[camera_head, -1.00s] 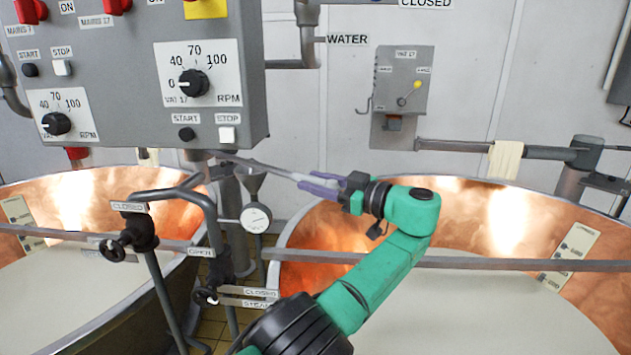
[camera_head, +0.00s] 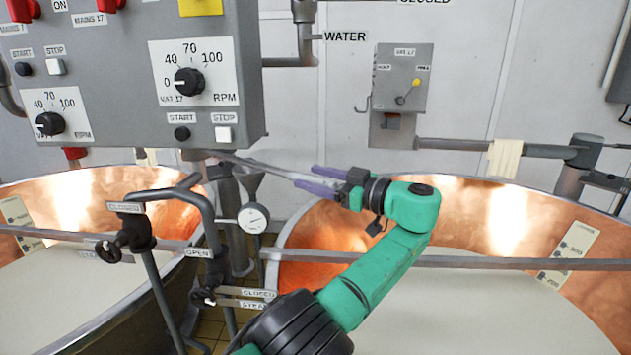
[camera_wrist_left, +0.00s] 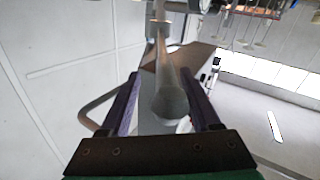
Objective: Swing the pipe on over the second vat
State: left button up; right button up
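The thin grey pipe (camera_head: 262,168) runs from under the control box rightward to the rear left rim of the right copper vat (camera_head: 480,205). My left gripper (camera_head: 318,180), with purple fingers on a green arm, is at the pipe's right end. Its fingers stand apart on either side of the pipe. In the left wrist view the pipe's round end (camera_wrist_left: 170,103) lies between the two fingers (camera_wrist_left: 163,108), with a gap beside the left finger. The left copper vat (camera_head: 75,205) is at the far left. Both vats hold pale liquid. My right gripper is not in view.
The grey control box (camera_head: 120,110) hangs above the pipe's left part. Valve pipework (camera_head: 200,190) and a round gauge (camera_head: 253,218) stand between the vats. A bar (camera_head: 520,263) crosses the right vat. Another pipe (camera_head: 450,146) with a cloth (camera_head: 505,158) runs behind it.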

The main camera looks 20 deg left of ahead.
pick_arm(q)
notch_tip(320, 180, up, 6)
jog(key=p, duration=0.2)
jog(key=shift+r+p, duration=0.15)
jog(key=shift+p, duration=0.25)
notch_tip(320, 180, up, 13)
jog(key=p, duration=1.3)
